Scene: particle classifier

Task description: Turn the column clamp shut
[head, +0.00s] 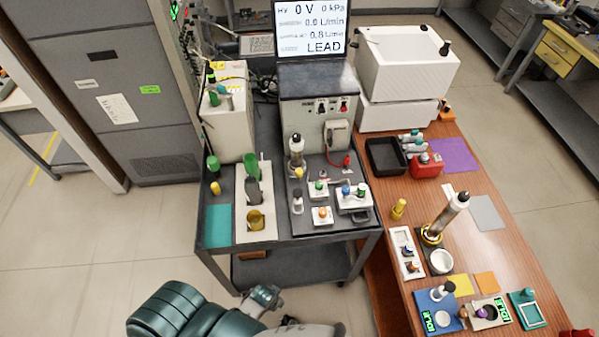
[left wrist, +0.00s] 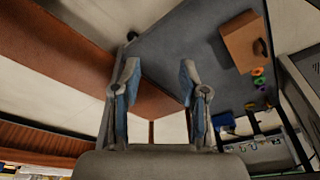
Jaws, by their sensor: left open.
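A tilted column (head: 447,217) with a white-and-black top stands in a yellow-and-dark ring base on the wooden table. A shorter upright column (head: 296,153) with a dark cap stands on the grey cart. I cannot tell which part is the column clamp or whether it is shut. My left arm comes in low at the bottom of the head view, in front of the cart; its fingers are not clear there. In the left wrist view my left gripper (left wrist: 159,75) is open and empty, its blue-padded fingers apart, with the cart's grey surface beyond. My right gripper is not in view.
The grey cart (head: 300,228) carries bottles, small fixtures and a teal mat. The wooden table (head: 478,275) holds trays, a white bowl and coloured pads. A display reads LEAD. A brown box (left wrist: 243,41) lies beyond the left gripper. Open floor is at the left.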

